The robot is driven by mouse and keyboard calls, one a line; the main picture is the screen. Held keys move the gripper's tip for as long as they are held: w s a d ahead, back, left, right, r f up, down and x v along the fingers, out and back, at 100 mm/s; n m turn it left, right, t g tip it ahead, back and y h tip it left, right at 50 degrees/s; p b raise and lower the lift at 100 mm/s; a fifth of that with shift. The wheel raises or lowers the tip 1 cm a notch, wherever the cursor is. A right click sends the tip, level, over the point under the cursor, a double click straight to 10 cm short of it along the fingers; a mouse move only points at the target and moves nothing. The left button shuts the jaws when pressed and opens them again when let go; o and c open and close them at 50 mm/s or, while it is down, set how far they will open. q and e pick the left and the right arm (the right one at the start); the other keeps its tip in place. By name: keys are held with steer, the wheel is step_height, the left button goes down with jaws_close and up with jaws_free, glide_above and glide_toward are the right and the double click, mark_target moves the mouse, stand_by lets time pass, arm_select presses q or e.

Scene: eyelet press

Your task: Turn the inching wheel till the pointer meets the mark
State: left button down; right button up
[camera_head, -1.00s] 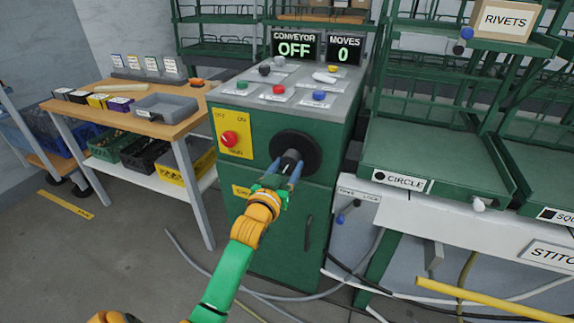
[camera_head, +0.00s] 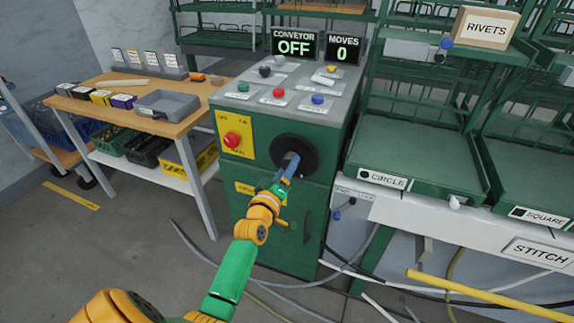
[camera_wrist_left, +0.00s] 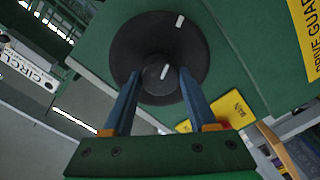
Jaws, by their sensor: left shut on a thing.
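The inching wheel's round black plate (camera_head: 310,152) is on the front of the green press cabinet. In the left wrist view it is a black disc (camera_wrist_left: 195,45) with a black knob (camera_wrist_left: 157,88) at its centre. A white line (camera_wrist_left: 165,71) on the knob points up, slightly right. A separate white mark (camera_wrist_left: 180,20) is near the disc's upper rim; the two are apart, though nearly in line. My left gripper (camera_head: 290,160) is shut on the knob, a blue finger on each side (camera_wrist_left: 160,78). It hides most of the knob in the head view. My right gripper is not in view.
A yellow panel with a red switch (camera_head: 231,140) is left of the wheel. Buttons and screens reading CONVEYOR OFF (camera_head: 295,46) and MOVES 0 (camera_head: 343,48) are above. A wooden bench (camera_head: 185,118) stands left, a green CIRCLE tray (camera_head: 410,150) right. Cables lie on the floor.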

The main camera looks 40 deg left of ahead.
arm_select(q)
steer(key=shift+r+n, duration=0.1)
steer(key=shift+n, duration=0.9)
steer(key=shift+c, duration=1)
jaws_free()
steer(key=shift+s+p, duration=0.1)
steer(key=shift+p, duration=0.2)
steer(key=v, duration=0.7)
steer(key=shift+p, duration=0.35)
